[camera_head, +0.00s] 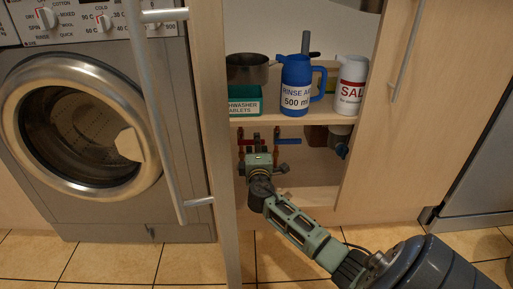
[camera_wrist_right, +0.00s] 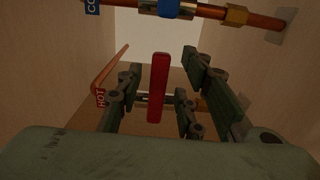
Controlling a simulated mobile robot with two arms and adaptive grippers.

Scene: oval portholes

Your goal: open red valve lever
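The red valve lever (camera_wrist_right: 158,88) stands upright in the right wrist view, between the fingers of my right gripper (camera_wrist_right: 160,78). Clear gaps show on both sides of the lever, so the gripper looks open and not clamped on it. In the head view my right gripper (camera_head: 258,160) reaches into the open cabinet below the shelf. A small part of the red lever (camera_head: 249,142) shows just above the gripper; the rest is hidden or too small to make out. My left gripper is not in view.
A blue lever (camera_head: 289,141) sits on a copper pipe beside the red one. The shelf (camera_head: 290,118) above holds a pot, a box, a blue jug (camera_head: 296,86) and a salt container (camera_head: 350,86). The open door's edge (camera_head: 212,130) stands left of my arm.

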